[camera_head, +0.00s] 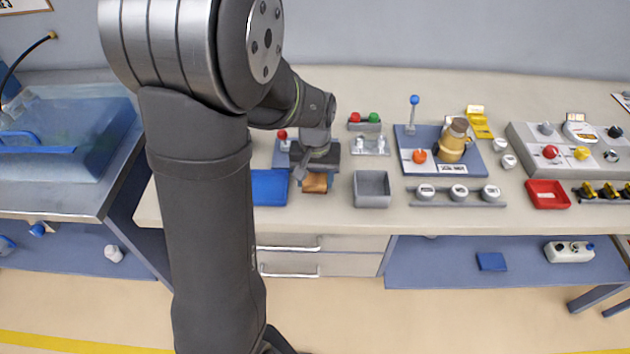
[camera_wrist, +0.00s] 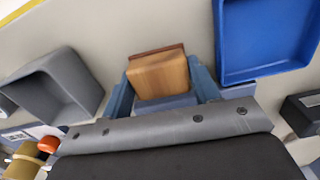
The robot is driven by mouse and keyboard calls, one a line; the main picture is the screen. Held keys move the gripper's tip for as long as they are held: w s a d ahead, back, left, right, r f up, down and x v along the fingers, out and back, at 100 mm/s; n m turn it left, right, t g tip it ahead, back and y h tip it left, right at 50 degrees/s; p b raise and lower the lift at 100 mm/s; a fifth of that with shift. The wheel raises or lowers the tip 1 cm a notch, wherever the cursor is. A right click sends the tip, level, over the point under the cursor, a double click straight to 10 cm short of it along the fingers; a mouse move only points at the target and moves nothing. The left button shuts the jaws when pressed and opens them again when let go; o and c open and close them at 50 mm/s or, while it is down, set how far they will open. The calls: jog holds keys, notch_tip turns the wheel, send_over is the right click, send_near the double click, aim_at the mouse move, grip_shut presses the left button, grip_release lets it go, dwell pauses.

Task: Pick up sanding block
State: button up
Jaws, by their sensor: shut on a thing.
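The sanding block is a wooden block with a darker reddish-brown edge. In the head view the sanding block (camera_head: 315,183) is at the bench's front edge, between a blue tray and a grey bin. In the wrist view the sanding block (camera_wrist: 160,74) sits between the two blue fingers of my gripper (camera_wrist: 162,84). My gripper (camera_head: 313,176) is shut on the block, one finger on each side. I cannot tell whether the block touches the bench top.
A blue tray (camera_head: 269,187) is just left of the block and a grey bin (camera_head: 372,189) just right. Behind them stand a rack with red and green knobs (camera_head: 365,124) and a blue fixture board (camera_head: 480,160). A red tray (camera_head: 547,194) lies farther right.

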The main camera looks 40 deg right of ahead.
aim_at(315, 178)
notch_tip(315, 178, up, 3)
jog(key=shift+r, duration=0.15)
jog(key=s+r, duration=0.6)
jog(key=s, duration=0.5)
jog(key=shift+s+d+r, duration=0.2)
jog(key=shift+s+r, duration=0.05)
jog(key=shift+s, duration=0.1)
